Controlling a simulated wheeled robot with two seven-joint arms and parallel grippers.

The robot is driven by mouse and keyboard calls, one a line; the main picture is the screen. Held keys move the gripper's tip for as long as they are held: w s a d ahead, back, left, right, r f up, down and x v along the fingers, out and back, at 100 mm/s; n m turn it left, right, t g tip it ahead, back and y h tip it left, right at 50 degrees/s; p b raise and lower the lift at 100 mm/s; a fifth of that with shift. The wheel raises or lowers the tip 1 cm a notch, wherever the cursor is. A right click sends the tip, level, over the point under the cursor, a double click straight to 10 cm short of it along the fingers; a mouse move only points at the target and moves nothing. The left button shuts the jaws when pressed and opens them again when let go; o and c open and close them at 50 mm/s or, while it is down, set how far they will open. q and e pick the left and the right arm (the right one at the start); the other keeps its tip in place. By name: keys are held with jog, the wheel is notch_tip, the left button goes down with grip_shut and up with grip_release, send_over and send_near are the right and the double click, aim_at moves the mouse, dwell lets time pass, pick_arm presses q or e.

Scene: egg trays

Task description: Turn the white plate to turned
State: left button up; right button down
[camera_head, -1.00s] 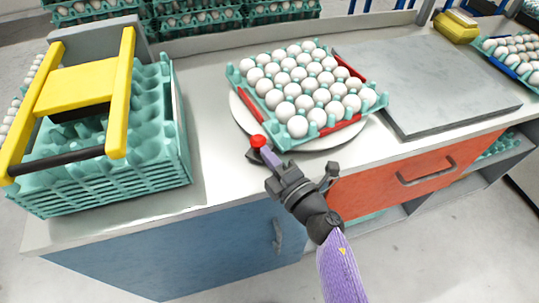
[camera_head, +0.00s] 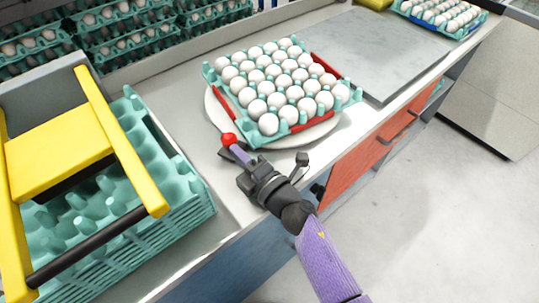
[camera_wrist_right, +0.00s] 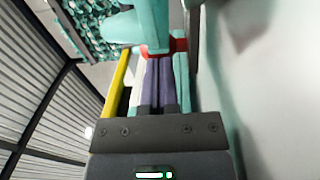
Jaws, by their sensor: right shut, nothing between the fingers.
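The white plate (camera_head: 304,136) is a round disc on the counter. A teal egg tray (camera_head: 258,139) full of white eggs sits on it, with red strips (camera_head: 322,70) along its sides, and hides most of the plate. My right gripper (camera_head: 234,146) is shut and empty, with a red tip close to the plate's near left rim; I cannot tell whether it touches. In the right wrist view its fingers (camera_wrist_right: 160,85) lie together, with teal and red shapes at their ends. My left gripper is not in view.
A teal crate (camera_head: 180,215) with a yellow-handled frame (camera_head: 60,150) stands at left. A grey slab (camera_head: 380,50) lies right of the plate. Another egg tray (camera_head: 465,27) is at the far right. Stacked egg trays (camera_head: 130,45) stand behind. The counter's front edge runs under my right arm.

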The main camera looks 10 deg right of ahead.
jog(key=shift+w+a, duration=0.4)
jog(key=shift+a, duration=0.25)
jog(key=shift+w+a+b, duration=0.3)
jog(key=shift+w+a, duration=0.05)
jog(key=shift+a, duration=0.4)
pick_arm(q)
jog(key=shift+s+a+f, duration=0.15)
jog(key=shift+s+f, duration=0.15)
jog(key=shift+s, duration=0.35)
pick_arm(e)
jog(key=shift+w+a, duration=0.1)
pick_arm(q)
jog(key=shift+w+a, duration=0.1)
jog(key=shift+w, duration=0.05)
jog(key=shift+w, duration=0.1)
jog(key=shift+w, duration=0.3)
